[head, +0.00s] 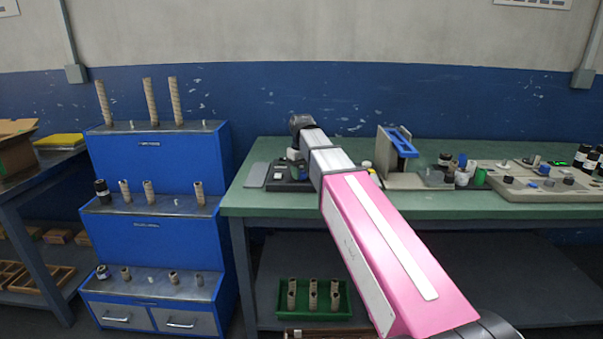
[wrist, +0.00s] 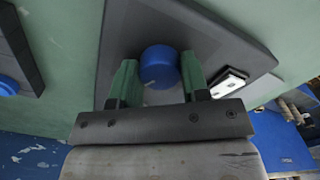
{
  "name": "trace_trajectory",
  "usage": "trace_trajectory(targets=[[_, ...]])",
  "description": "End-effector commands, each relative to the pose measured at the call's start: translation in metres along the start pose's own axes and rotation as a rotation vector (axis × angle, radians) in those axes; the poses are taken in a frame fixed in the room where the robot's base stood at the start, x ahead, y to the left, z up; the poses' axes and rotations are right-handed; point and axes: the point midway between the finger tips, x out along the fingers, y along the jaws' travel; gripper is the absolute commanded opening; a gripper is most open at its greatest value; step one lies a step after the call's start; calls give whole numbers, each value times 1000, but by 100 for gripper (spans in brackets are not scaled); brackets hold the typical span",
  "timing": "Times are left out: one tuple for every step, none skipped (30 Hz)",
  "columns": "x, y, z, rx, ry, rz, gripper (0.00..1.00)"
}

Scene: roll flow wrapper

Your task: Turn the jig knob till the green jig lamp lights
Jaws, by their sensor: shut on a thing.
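The blue jig knob (wrist: 159,62) stands on a dark grey plate (wrist: 215,30) in the wrist view. My gripper (wrist: 160,80) has its two green fingers on either side of the knob and is shut on it. A small white-and-black piece (wrist: 229,83) lies on the plate just right of the fingers. In the head view my arm hides the knob and the fingers; part of a dark base (head: 284,185) shows beside it on the green bench. I cannot make out the jig lamp in either view.
The green bench (head: 430,208) carries a grey stand with a blue frame (head: 401,141) right of my arm, then pots and a beige panel (head: 545,187). A blue stepped rack (head: 160,160) with cardboard tubes stands left. Another blue round piece (wrist: 8,86) shows at the wrist view's left edge.

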Motion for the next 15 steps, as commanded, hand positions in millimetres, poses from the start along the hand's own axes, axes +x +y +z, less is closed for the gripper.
trace_trajectory(targets=[[0, 0, 0, -45, 1, 0, 18], [0, 0, 0, -74, 1, 0, 18], [0, 0, 0, -111, 1, 0, 18], [0, 0, 0, -138, 1, 0, 18], [0, 0, 0, -165, 1, 0, 18], [0, 0, 0, -200, 1, 0, 18], [0, 0, 0, -226, 2, 0, 18], [0, 0, -1, -250, 2, 0, 18], [0, 0, 0, -282, 2, 0, 18], [0, 0, 0, -305, 2, 0, 18], [0, 0, -1, -328, 2, 0, 18], [0, 0, -1, -356, 2, 0, 18], [0, 0, -1, -375, 2, 0, 18], [0, 0, -1, -394, 2, 0, 18], [0, 0, -1, -418, 2, 0, 18]])
